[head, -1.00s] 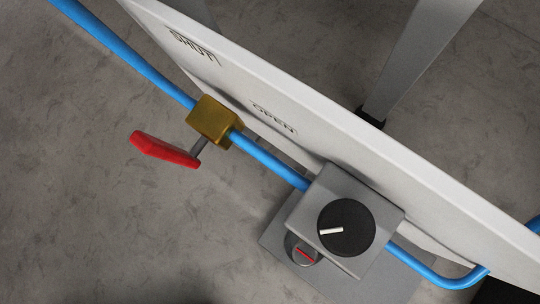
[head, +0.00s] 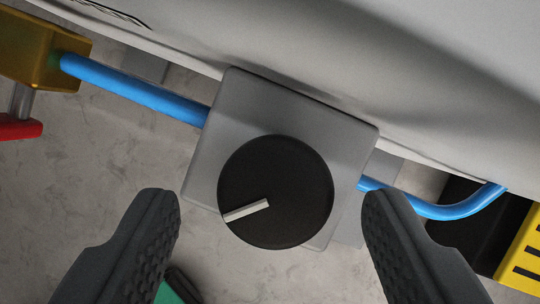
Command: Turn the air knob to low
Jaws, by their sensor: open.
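The air knob (head: 290,190) is a round black dial with a white pointer bar (head: 246,210). It sits on a grey box (head: 245,105) in the middle of the head view. The pointer runs from near the dial's middle to its lower left edge. My gripper (head: 271,205) is open, with one dark ridged finger to the left of the knob and one to the right. Both fingers appear apart from the knob. No low or high marking can be read around the dial.
A blue pipe (head: 135,92) enters the box from a brass valve (head: 45,50) with a red handle (head: 18,129). The pipe (head: 450,207) leaves on the right near a yellow and black object (head: 522,255). A white panel (head: 330,50) runs behind. A green and dark item shows low left.

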